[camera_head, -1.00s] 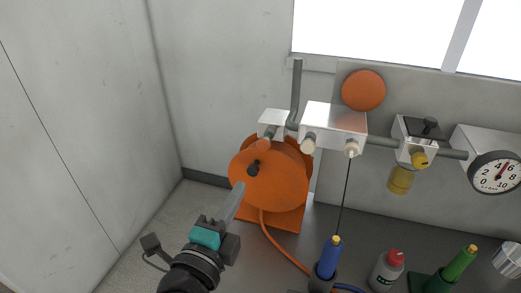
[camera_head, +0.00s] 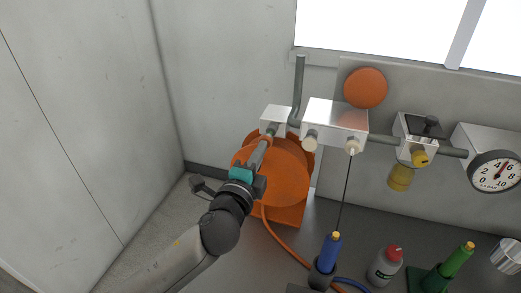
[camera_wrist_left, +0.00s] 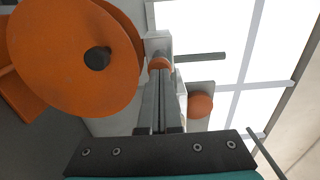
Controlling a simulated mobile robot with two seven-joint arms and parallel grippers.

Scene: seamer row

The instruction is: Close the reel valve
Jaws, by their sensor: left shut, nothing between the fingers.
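The orange hose reel (camera_head: 285,178) stands against the wall, its round face and dark hub (camera_wrist_left: 97,58) clear in the left wrist view. A small orange knob (camera_wrist_left: 159,63), which looks like the reel valve, sits on the pale metal block (camera_head: 276,114) above the reel. My left gripper (camera_head: 264,148) reaches up in front of the reel, fingers shut and empty. In the left wrist view its fingertips (camera_wrist_left: 160,76) are at the knob's near side; I cannot tell whether they touch it. In the head view the gripper largely hides the knob. My right gripper is not in view.
A blue-handled tool (camera_head: 329,254), a red-capped bottle (camera_head: 386,265) and a green tool (camera_head: 459,263) stand on the bench. A large orange disc (camera_head: 365,88) is above.

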